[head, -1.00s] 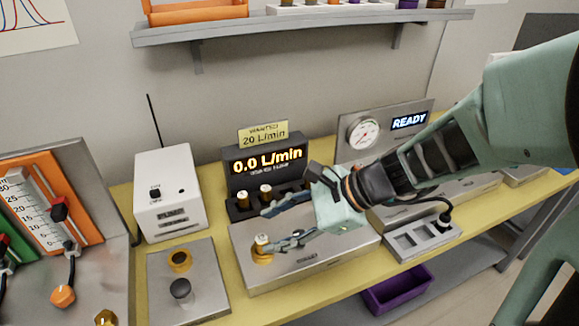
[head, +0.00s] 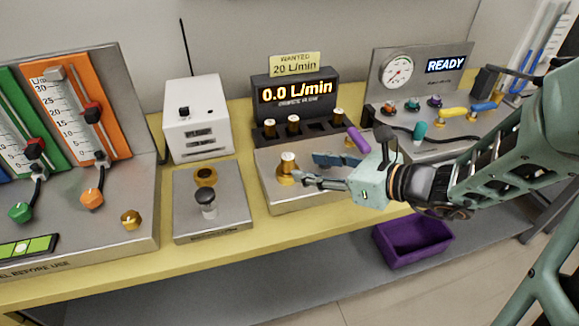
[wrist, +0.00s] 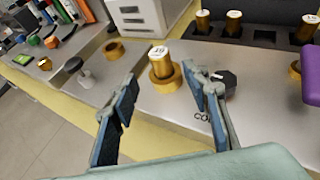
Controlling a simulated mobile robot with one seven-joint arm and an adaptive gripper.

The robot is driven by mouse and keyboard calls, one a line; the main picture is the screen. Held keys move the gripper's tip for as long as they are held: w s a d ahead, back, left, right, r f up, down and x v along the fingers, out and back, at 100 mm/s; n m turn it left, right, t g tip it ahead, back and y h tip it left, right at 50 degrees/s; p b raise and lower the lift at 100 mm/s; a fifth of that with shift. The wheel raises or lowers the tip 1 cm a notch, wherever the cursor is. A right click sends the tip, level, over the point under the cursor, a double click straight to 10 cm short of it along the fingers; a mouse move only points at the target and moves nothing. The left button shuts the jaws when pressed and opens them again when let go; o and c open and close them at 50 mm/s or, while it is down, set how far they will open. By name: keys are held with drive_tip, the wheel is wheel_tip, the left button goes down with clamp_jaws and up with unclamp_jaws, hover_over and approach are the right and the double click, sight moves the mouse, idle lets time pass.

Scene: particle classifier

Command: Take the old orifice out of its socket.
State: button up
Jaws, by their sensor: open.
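The old orifice, a brass cylinder with a white numbered top (head: 288,161), stands upright in a brass ring socket (head: 285,179) on a low grey metal block (head: 320,197). The orifice also shows in the wrist view (wrist: 160,62), with its ring around its foot. My gripper (head: 308,168) is open and empty, just right of the orifice in the head view. In the wrist view my gripper (wrist: 160,82) has its blue-padded fingers apart, with the orifice beyond and between the tips. I see no finger closed on it.
Spare brass orifices (head: 293,125) stand in a black rack behind the block. A plate with a black knob (head: 205,197) lies left. A purple handle (head: 358,139) is close behind my gripper. A purple bin (head: 413,240) sits on the lower shelf.

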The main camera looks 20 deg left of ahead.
sight(293, 162)
drive_tip(key=b+x, duration=0.1)
drive_tip(key=x, duration=0.5)
drive_tip(key=shift+w+a+r, duration=0.1)
drive_tip(key=shift+w+a, duration=0.15)
drive_tip(key=shift+c, duration=0.2)
clamp_jaws()
